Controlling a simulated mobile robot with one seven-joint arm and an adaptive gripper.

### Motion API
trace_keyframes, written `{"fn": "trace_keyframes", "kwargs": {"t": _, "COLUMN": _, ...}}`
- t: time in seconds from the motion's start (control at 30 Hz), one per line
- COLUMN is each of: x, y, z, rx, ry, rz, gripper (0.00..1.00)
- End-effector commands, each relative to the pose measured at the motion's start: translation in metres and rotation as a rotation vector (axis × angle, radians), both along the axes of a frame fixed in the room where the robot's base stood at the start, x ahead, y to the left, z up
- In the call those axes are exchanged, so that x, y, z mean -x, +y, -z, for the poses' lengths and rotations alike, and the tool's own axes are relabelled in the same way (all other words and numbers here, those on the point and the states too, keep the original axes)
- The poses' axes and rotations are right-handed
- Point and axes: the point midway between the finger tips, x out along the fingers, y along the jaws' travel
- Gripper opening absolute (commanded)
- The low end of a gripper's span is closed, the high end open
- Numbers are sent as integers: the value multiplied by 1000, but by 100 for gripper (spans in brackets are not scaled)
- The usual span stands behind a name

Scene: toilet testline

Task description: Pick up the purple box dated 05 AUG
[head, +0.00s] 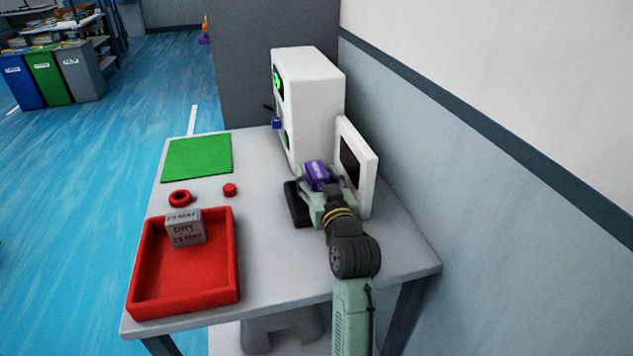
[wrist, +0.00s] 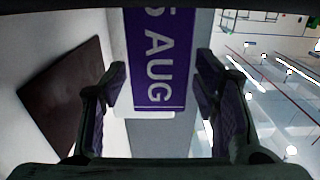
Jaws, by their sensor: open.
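The purple box (head: 317,174) is at the finger end of my gripper (head: 319,190) in the head view, close to the white machine. In the wrist view the purple face of the box (wrist: 157,60) carries white letters ending in "5 AUG"; the upper part of the text is cut off. My gripper (wrist: 160,88) is open, with one finger on each side of the box. Gaps show between the fingers and the purple face, and I cannot tell whether either finger touches the box. What supports the box is hidden in the head view.
A white machine (head: 308,95) and a screen (head: 352,160) stand close around my gripper, with a wall to the right. A green mat (head: 197,157), red ring (head: 180,198) and red button (head: 229,190) lie leftward.

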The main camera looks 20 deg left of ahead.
Motion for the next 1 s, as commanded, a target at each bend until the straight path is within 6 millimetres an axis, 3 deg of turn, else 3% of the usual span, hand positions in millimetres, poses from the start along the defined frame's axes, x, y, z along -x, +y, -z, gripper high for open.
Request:
{"fn": "trace_keyframes", "kwargs": {"t": 0.1, "x": -10, "y": 7, "z": -2, "rx": 1, "ry": -1, "rz": 0, "gripper": 55}}
{"fn": "trace_keyframes", "kwargs": {"t": 0.37, "x": -12, "y": 8, "z": 0, "rx": 1, "ry": -1, "rz": 1, "gripper": 55}}
{"fn": "trace_keyframes", "kwargs": {"t": 1.0, "x": -12, "y": 8, "z": 0, "rx": 0, "ry": -1, "rz": 1, "gripper": 13}}
